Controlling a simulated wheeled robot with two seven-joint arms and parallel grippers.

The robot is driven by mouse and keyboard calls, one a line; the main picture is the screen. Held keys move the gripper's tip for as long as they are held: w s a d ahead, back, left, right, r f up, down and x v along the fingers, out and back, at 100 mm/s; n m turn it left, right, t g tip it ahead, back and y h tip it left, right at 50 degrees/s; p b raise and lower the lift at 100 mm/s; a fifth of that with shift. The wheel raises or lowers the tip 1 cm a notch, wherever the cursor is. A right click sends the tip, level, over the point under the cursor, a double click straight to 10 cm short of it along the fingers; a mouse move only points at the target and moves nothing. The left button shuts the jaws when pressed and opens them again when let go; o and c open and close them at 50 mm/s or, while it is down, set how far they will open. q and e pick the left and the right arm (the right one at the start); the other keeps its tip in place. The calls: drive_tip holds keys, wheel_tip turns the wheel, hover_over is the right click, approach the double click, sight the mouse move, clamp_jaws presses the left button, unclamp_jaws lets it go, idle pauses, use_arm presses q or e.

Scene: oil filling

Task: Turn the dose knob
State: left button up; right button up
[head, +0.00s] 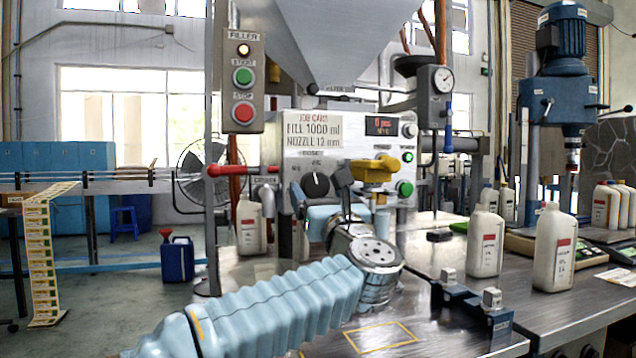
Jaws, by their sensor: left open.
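The dose knob (315,184) is a round black knob with a white pointer mark, on the pale front panel (345,150) of the filler. Its scale print is too small to read. My left gripper (320,190) is open in front of the panel, with one dark finger right of the knob and the other lower left. The knob shows between them; I cannot tell whether either finger touches it. My left arm's blue sleeve comes in from the lower left. My right gripper is not in view.
A yellow handle (375,172) is close right of the fingers. A red-gripped lever (228,170) juts left. The job card (312,127) reads fill 1000 ml, nozzle 12 mm. White bottles (555,247) stand on the bench at right; a dark fixture (470,308) is in front.

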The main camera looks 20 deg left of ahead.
use_arm(q)
drive_tip(key=shift+w+a+r, duration=0.2)
drive_tip(key=shift+w+a, duration=0.1)
drive_tip(key=shift+w, duration=0.1)
drive_tip(key=shift+c, duration=0.2)
drive_tip(key=c, duration=1)
drive_tip(key=shift+m, duration=0.4)
